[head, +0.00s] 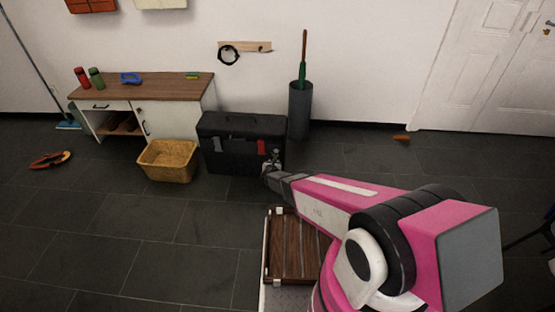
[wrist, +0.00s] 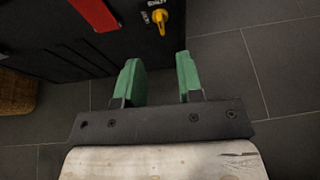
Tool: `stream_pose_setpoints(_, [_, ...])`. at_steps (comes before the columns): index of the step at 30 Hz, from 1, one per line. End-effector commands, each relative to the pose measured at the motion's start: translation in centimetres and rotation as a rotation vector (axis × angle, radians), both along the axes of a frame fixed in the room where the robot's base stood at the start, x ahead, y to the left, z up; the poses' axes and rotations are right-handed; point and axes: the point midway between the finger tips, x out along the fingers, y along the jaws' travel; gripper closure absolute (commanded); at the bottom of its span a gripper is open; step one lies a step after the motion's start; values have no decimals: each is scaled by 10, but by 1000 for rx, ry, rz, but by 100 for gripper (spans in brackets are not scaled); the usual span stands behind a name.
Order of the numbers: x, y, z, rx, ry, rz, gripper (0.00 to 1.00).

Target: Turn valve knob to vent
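The valve knob (wrist: 161,20) is small and yellow, on the face of a black box (wrist: 60,40) at the top of the wrist view. Small pale lettering is above it and to its left, too small to read surely. The knob looks upright in the picture. My gripper (wrist: 160,75) has two green fingers, spread apart with nothing between them. The knob is beyond the fingertips, roughly in line with the gap, and not touched. In the head view the black box (head: 230,150) stands on the floor, and my gripper (head: 271,164) is at its right front corner. The knob is not clear there.
A wicker basket (head: 168,160) stands left of the box, by a wooden-topped cabinet (head: 180,110). An umbrella stand (head: 300,112) is behind the box at right. A slatted wooden tray (head: 290,245) is in front of me. Open tiled floor lies left and right.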

Motion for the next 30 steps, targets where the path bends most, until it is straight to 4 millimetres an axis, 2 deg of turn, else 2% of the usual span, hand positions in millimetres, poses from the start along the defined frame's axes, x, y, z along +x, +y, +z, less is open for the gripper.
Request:
stream_pose_setpoints(15, [77,-6,-33,-2,1,2,66])
stream_pose_setpoints(18, [87,-7,-37,-3,1,2,66])
stream_pose_setpoints(29, [93,-8,-38,-4,1,4,66])
stream_pose_setpoints(30, [93,-8,-38,-4,1,4,76])
